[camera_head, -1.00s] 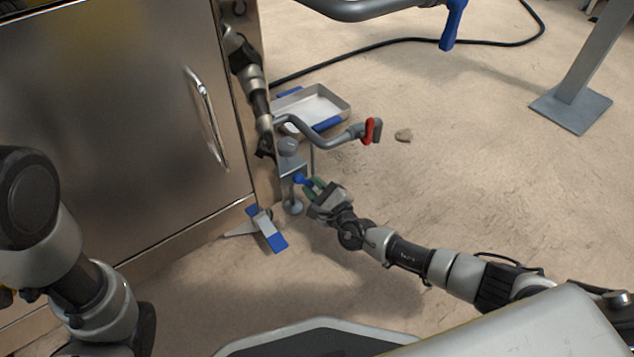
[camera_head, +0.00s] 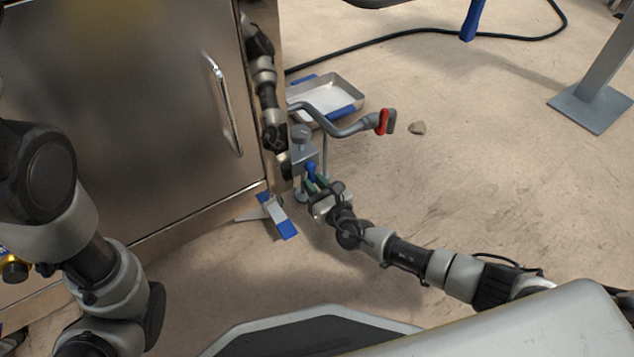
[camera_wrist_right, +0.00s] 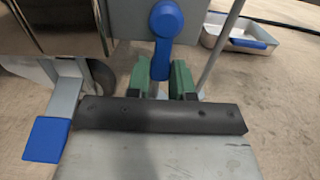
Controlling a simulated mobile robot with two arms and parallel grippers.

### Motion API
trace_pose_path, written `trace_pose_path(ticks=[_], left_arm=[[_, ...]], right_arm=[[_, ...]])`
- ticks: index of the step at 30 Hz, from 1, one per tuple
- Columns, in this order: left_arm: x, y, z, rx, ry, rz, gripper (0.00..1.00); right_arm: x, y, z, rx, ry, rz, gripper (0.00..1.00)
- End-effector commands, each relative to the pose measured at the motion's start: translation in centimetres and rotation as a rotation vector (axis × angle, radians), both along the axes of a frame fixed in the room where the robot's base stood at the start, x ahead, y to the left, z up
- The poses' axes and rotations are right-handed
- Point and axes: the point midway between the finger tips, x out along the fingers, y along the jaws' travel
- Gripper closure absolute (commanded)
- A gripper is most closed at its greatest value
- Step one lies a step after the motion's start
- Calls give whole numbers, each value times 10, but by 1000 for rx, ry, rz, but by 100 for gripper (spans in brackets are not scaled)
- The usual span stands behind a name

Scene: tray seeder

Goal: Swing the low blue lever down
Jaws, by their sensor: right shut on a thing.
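The low blue lever (camera_head: 311,171) is on a grey bracket (camera_head: 304,155) low beside the steel cabinet's corner. In the right wrist view the blue lever (camera_wrist_right: 164,38) has its round end at the top and its arm running down between the green fingertips. My right gripper (camera_head: 316,184) is shut on the lever's lower end; the fingers (camera_wrist_right: 160,80) sit on both sides of it in the right wrist view. The lever's very tip is hidden between the fingers. My left arm shows at the left, but its gripper is out of view.
The steel cabinet (camera_head: 130,120) stands close on the left. A blue-ended foot pedal (camera_head: 288,229) is just below the bracket. A bent grey pipe with a red grip (camera_head: 384,121) reaches out above my gripper. A metal tray (camera_head: 350,90) lies behind.

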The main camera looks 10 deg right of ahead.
Motion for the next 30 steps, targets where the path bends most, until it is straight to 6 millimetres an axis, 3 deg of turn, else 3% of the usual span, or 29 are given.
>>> trace_pose_path(ticks=[16, 17, 21, 30], left_arm=[[0, 0, 0, 0, -1, 0, 57], [0, 0, 0, 0, -1, 0, 57], [0, 0, 0, 0, -1, 0, 57], [0, 0, 1, 0, 0, 0, 57]], right_arm=[[-2, 1, -1, 22, 11, 1, 100], [-2, 1, -1, 22, 11, 1, 74], [-1, 1, -1, 21, 10, 1, 52], [-2, 1, 0, 19, 8, 0, 52]])
